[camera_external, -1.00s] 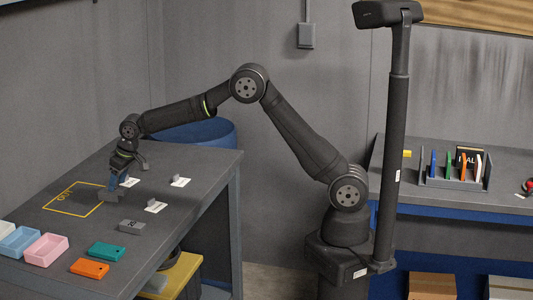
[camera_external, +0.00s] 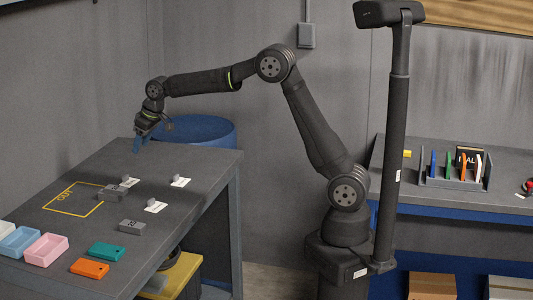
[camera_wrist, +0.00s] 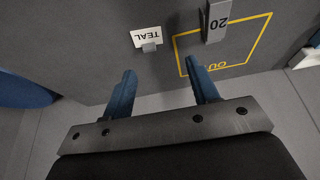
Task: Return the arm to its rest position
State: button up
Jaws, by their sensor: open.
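My gripper (camera_external: 143,141) hangs above the far part of the grey table (camera_external: 205,165), its blue fingers pointing down. In the wrist view my gripper (camera_wrist: 164,82) shows its two blue fingers spread wide, with nothing between them. A grey block marked 20 (camera_external: 112,192) lies on the table at the right edge of the yellow OUT outline (camera_external: 62,211). The same block (camera_wrist: 214,22) overlaps the outline in the wrist view. My arm is bent, with its elbow raised.
A second grey block (camera_external: 131,227), teal (camera_external: 106,251) and orange (camera_external: 89,268) pieces, and pink (camera_external: 46,249) and blue (camera_external: 19,241) trays lie nearer the front. Small card holders (camera_external: 179,180) stand on the table. A blue drum (camera_external: 205,130) stands behind it. A rack (camera_external: 455,182) sits on the right bench.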

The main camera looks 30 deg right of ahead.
jog(key=shift+n, duration=0.4)
jog(key=s+a+f, duration=0.3)
jog(key=s+a, duration=0.2)
jog(key=a, duration=0.4)
jog(key=s+a+f, duration=0.3)
jog(key=s+a, duration=0.3)
jog(key=a, duration=0.4)
jog(key=s+a+f, duration=0.4)
jog(key=s+a, duration=0.1)
jog(key=a, duration=0.4)
jog(key=shift+s+a+f, duration=0.1)
jog(key=shift+s+a, duration=0.1)
jog(key=shift+s, duration=0.2)
jog(key=shift+s+a+f, duration=0.2)
jog(key=shift+a+f, duration=0.1)
jog(key=shift+f, duration=0.35)
jog(key=c, duration=0.4)
